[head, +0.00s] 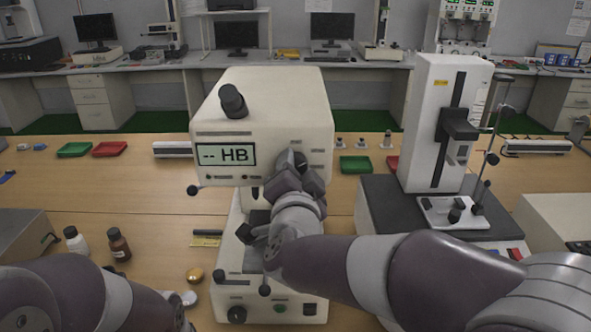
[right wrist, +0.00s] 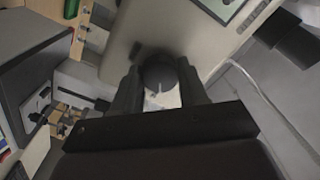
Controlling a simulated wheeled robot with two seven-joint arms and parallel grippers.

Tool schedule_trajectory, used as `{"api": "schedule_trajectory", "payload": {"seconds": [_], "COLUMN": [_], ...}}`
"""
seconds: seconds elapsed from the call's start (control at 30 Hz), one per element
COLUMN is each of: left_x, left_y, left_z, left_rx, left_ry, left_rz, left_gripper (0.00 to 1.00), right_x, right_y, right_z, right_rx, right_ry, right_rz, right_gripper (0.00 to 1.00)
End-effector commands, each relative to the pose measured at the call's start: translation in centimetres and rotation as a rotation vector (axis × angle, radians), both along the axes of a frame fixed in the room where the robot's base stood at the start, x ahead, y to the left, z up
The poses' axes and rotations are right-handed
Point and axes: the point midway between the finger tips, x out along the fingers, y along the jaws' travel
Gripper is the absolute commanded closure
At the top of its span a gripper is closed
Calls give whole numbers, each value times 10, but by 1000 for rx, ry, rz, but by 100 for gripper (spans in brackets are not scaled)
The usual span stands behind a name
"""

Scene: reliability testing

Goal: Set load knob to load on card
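The cream hardness tester (head: 265,105) stands in the middle of the table, its display reading "-- HB". The dark round load knob (head: 298,158) is at the right of its front face, partly hidden by my right gripper (head: 292,172). In the right wrist view the knob (right wrist: 161,76) sits between the two fingers of my right gripper (right wrist: 160,88), which appear to press on both sides. Its load marks cannot be read. A small yellow card (head: 206,240) lies left of the tester's base; its text is too small to read. My left gripper is out of view; only its arm shows at lower left.
Another tester on a dark block (head: 445,130) stands to the right. Green (head: 75,149) and red (head: 109,149) trays lie farther back.

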Motion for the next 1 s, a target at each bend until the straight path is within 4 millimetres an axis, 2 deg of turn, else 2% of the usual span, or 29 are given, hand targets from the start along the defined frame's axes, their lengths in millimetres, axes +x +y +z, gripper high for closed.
{"api": "schedule_trajectory", "payload": {"seconds": [0.03,0.07,0.37,0.47,0.57,0.8,1.0], "left_x": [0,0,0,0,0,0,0], "left_y": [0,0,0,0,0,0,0], "left_z": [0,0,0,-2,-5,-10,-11], "left_rx": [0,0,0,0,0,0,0], "left_ry": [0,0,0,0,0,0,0], "left_rz": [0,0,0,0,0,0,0], "left_gripper": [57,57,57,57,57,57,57], "right_x": [0,0,-1,-10,-29,-93,-123], "right_y": [0,0,0,1,1,2,0], "right_z": [0,0,0,0,-1,0,0], "right_rx": [0,0,0,0,0,1,1], "right_ry": [0,0,0,-2,-1,-2,-2], "right_rz": [0,0,0,3,5,7,3], "right_gripper": [42,33,33,33,33,33,33]}}
